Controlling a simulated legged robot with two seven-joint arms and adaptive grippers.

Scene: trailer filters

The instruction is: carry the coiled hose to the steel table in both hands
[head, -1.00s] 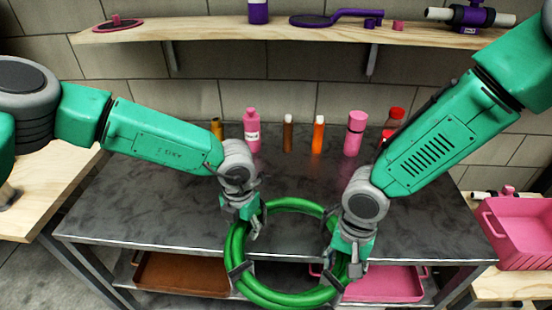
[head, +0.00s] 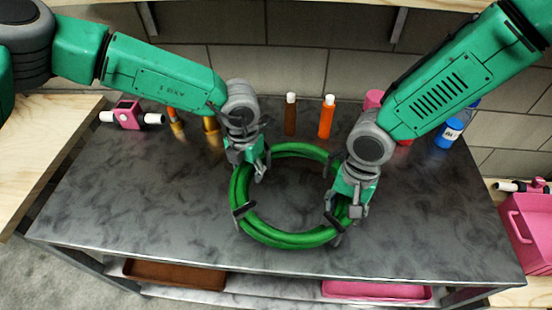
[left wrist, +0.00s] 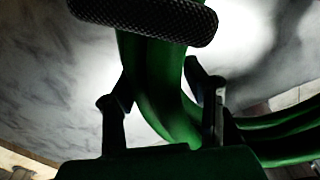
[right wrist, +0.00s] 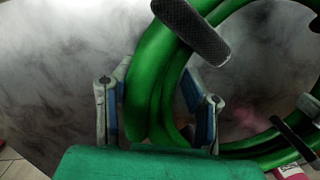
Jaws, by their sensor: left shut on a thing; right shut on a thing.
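The green coiled hose (head: 290,239) is a ring bound with dark straps. In the head view it is in front of the bottles, over the steel table (head: 120,215). My left gripper (head: 256,172) is shut on the left side of the coil. My right gripper (head: 350,205) is shut on its right side. The hose also shows between the fingers in the left wrist view (left wrist: 160,95) and in the right wrist view (right wrist: 150,85). I cannot tell whether the coil touches the tabletop or hangs just above it.
Along the table's back stand an orange bottle (head: 326,117), a brown bottle (head: 290,115) and a blue bottle (head: 451,130). A pink and white fitting (head: 128,115) lies at the back left. A pink bin (head: 525,225) is at the right. The table's front left is clear.

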